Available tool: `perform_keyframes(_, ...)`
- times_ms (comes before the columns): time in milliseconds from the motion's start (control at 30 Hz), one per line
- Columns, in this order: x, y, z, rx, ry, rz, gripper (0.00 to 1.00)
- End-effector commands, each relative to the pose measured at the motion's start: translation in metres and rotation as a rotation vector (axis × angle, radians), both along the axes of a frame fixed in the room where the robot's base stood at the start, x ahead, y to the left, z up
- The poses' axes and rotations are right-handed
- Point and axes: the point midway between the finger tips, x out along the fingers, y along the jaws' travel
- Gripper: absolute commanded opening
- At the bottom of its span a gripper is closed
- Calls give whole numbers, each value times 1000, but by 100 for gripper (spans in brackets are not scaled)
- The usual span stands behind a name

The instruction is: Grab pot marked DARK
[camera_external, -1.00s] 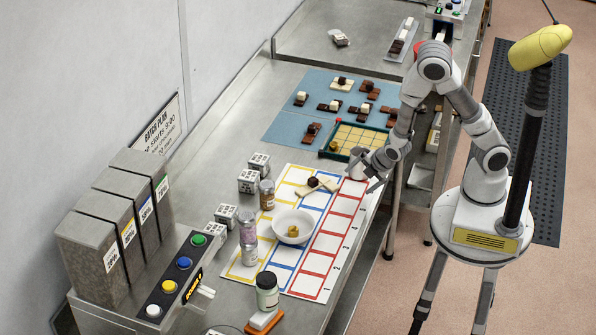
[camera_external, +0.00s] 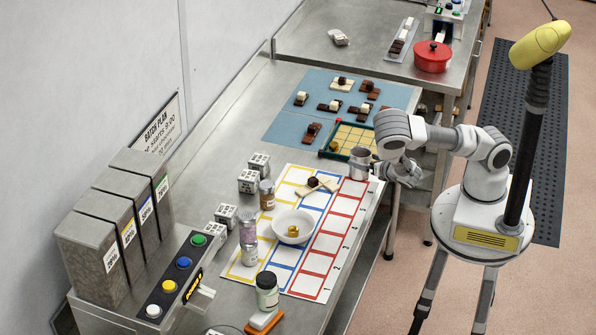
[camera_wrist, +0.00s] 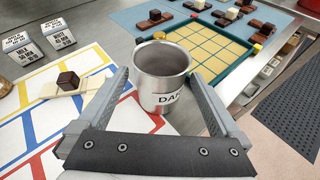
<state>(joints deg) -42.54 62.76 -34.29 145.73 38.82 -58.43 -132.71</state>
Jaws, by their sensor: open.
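The steel pot (camera_wrist: 160,84) marked with letters reading "DA", the rest cut off by its curve, stands upright in the wrist view. In the external view the pot (camera_external: 359,164) stands at the far right end of the mat with coloured squares, close to the yellow grid board. My gripper (camera_wrist: 158,92) is open, with one finger on each side of the pot in the wrist view. I cannot tell whether either finger touches it. In the external view my gripper (camera_external: 392,172) is low, just right of the pot.
The green-rimmed grid board (camera_wrist: 208,45) lies right behind the pot. A dark chocolate cube on a pale bar (camera_wrist: 72,84) is to the left on the mat (camera_wrist: 30,125). A white bowl (camera_external: 293,227) and several jars stand nearer. A red pot (camera_external: 432,57) stands at the back.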

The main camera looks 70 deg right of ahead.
Motion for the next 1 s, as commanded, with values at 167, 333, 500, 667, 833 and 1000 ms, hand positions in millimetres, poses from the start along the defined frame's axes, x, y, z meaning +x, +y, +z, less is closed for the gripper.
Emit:
perform_keyframes(167, 12, -11, -8, 2, -3, -3, 100)
perform_keyframes(333, 26, -23, -14, 2, -1, -5, 100)
perform_keyframes(500, 41, -34, -21, 3, -1, -3, 100)
perform_keyframes(667, 46, -38, -25, 3, -1, -2, 100)
perform_keyframes(833, 46, -38, -25, 3, 0, -2, 100)
perform_keyframes(1000, 46, -38, -25, 3, 0, -2, 73)
